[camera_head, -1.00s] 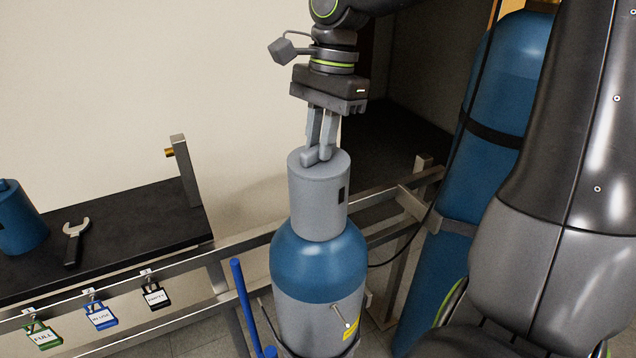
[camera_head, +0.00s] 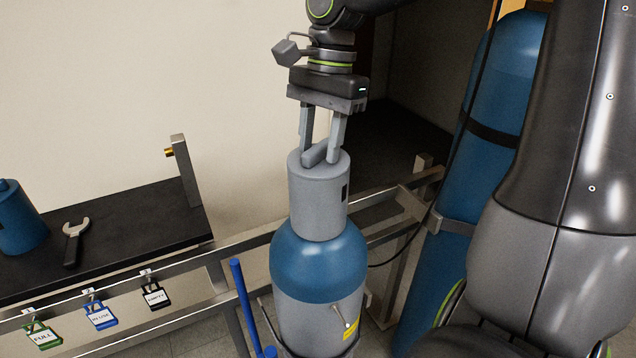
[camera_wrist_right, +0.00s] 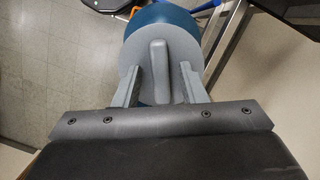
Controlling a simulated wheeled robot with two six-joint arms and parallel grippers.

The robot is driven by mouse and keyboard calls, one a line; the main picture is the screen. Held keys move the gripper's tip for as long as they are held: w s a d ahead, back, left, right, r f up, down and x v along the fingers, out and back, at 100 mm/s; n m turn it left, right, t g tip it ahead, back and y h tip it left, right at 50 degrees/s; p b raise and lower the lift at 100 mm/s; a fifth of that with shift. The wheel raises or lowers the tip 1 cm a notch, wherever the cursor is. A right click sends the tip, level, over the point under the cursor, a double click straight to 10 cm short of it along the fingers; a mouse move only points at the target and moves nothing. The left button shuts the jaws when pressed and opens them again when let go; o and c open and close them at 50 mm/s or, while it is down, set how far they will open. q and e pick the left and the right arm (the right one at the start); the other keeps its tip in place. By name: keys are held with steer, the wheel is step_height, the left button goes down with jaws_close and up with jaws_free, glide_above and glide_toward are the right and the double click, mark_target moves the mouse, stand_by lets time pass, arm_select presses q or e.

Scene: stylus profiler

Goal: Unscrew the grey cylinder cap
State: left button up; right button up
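The grey cylinder cap (camera_head: 318,205) sits upright on top of the blue gas cylinder (camera_head: 318,265). A raised ridge (camera_head: 316,152) crosses the cap's top, and a dark slot shows on its right side. My right gripper (camera_head: 319,158) points down over the cap with its fingers spread on either side of the ridge. In the right wrist view, the ridge (camera_wrist_right: 158,75) stands between the two fingers (camera_wrist_right: 160,82) with a gap on each side. The cap's top (camera_wrist_right: 176,55) shows around it. My left gripper is not in view.
A second blue cylinder (camera_head: 500,90) stands strapped at the right. A rail (camera_head: 250,243) runs past the cylinder, with several tagged padlocks at left. A dark bench (camera_head: 130,225) holds a wrench (camera_head: 74,242) and a blue object (camera_head: 18,222). A blue bar (camera_head: 243,300) stands in front.

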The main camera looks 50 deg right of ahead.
step_height(320, 180, up, 7)
steer(key=p, duration=0.6)
steer(key=shift+r+p, duration=0.1)
steer(key=shift+p, duration=0.25)
steer(key=d+r+p, duration=0.1)
steer(key=r+p, duration=0.3)
steer(key=r, duration=0.4)
steer(key=d+r+p, duration=0.2)
steer(key=r+p, duration=0.3)
steer(key=r, duration=0.4)
steer(key=shift+w+d, duration=0.2)
steer(key=shift+d, duration=0.05)
steer(key=shift+f, duration=0.15)
steer(key=shift+c, duration=0.6)
